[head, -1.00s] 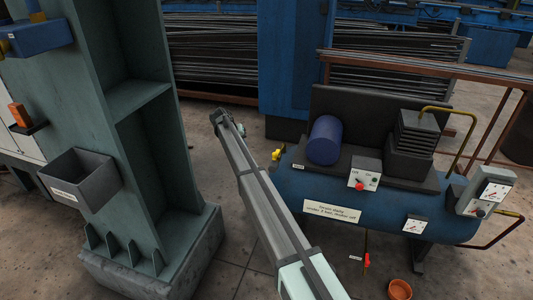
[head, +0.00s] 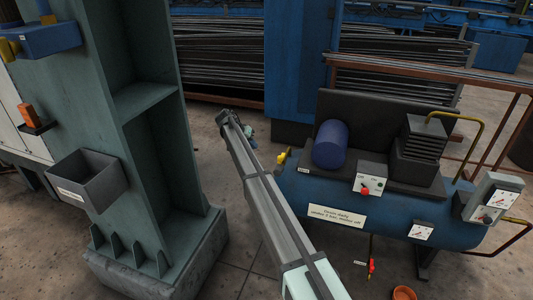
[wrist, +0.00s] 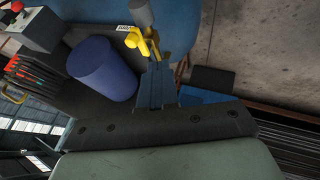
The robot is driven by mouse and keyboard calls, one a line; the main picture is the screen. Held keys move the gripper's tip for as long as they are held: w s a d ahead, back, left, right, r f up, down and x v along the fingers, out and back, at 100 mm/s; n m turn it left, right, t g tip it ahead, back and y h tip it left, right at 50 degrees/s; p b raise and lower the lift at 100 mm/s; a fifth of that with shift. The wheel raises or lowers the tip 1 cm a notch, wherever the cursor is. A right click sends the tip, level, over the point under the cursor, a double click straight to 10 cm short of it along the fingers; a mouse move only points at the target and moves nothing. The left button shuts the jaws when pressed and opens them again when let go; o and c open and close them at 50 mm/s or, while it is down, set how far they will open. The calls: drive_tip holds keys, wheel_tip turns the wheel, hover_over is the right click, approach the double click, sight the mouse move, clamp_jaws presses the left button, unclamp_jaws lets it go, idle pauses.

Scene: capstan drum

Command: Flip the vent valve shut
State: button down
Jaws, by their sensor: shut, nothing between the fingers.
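A yellow valve (head: 282,158) sits at the left end of the blue compressor tank (head: 310,190) in the head view. In the wrist view the yellow valve (wrist: 146,44) has a lever-like handle, a grey cylindrical part above it and a small white label beside it, too small to read. My gripper (head: 250,131) is to the left of the valve in the head view, partly hidden by my arm. In the wrist view my gripper (wrist: 156,70) is shut and empty, its fingertips just below the yellow handle. I cannot tell whether they touch.
A blue cylinder (head: 330,145) and a control box with a red knob (head: 371,184) sit on top of the tank. A red-handled valve (head: 371,266) hangs below it, above an orange bowl (head: 404,293).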

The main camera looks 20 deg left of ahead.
drive_tip(key=w+d+f, duration=0.5)
drive_tip(key=d+f, duration=0.3)
idle(0.4)
drive_tip(key=shift+s, duration=0.1)
drive_tip(key=shift+d+n, duration=0.2)
drive_tip(key=shift+n, duration=0.1)
